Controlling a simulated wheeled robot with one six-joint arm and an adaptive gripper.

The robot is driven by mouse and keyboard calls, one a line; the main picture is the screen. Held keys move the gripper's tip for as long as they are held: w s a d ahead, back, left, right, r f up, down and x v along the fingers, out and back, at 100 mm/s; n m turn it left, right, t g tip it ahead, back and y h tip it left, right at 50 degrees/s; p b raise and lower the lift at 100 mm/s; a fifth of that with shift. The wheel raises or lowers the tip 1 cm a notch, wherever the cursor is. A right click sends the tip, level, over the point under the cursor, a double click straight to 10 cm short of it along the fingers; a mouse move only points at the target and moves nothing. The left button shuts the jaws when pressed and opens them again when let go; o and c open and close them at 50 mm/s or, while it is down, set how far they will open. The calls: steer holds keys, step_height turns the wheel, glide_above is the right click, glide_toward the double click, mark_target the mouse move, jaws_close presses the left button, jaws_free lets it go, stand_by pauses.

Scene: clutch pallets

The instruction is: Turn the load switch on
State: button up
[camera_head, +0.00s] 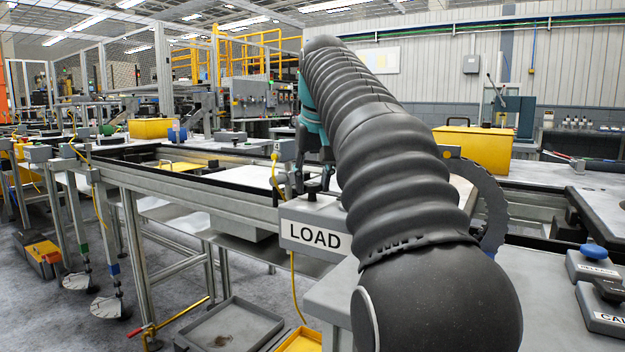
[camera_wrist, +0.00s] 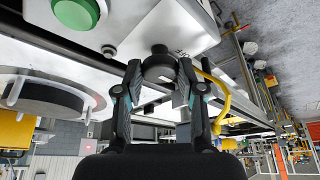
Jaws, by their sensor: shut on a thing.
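The load switch box (camera_head: 296,236) is grey with a white LOAD label on its front, and stands at the rail's edge in the middle of the head view. A black knob (camera_wrist: 158,62) sits on it. My gripper (camera_head: 313,178) reaches down to the knob from above, partly hidden by my arm. In the wrist view, which looks upside down, my gripper (camera_wrist: 160,74) has one finger on each side of the knob and is shut on it. The switch's exact turn angle cannot be told.
A green button (camera_wrist: 77,12) shows near the knob in the wrist view. A yellow cable (camera_head: 293,290) hangs below the box. A toothed grey disc (camera_head: 488,200) is partly behind my arm. A blue-knobbed box (camera_head: 594,262) stands at the right. A yellow bin (camera_head: 482,146) is behind.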

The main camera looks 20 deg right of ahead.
steer(key=shift+r+m+p, duration=0.1)
steer(key=shift+m+p, duration=0.3)
steer(key=shift+p, duration=0.05)
steer(key=shift+a+m+h+p, duration=0.1)
steer(key=shift+m+h+p, duration=0.2)
steer(key=shift+m+p, duration=0.3)
steer(key=m+p, duration=0.1)
steer(key=m, duration=0.1)
steer(key=shift+m+g+h+p, duration=0.3)
steer(key=shift+g+h, duration=0.1)
steer(key=m+h, duration=0.1)
steer(key=m, duration=0.2)
steer(key=shift+w+a+m+g, duration=0.1)
steer(key=shift+w+m+g, duration=0.05)
steer(key=shift+m+g, duration=0.2)
steer(key=shift+w+m+g+h, duration=0.1)
steer(key=shift+m+g+h, duration=0.5)
steer(key=shift+m, duration=1.25)
steer(key=o, duration=1.1)
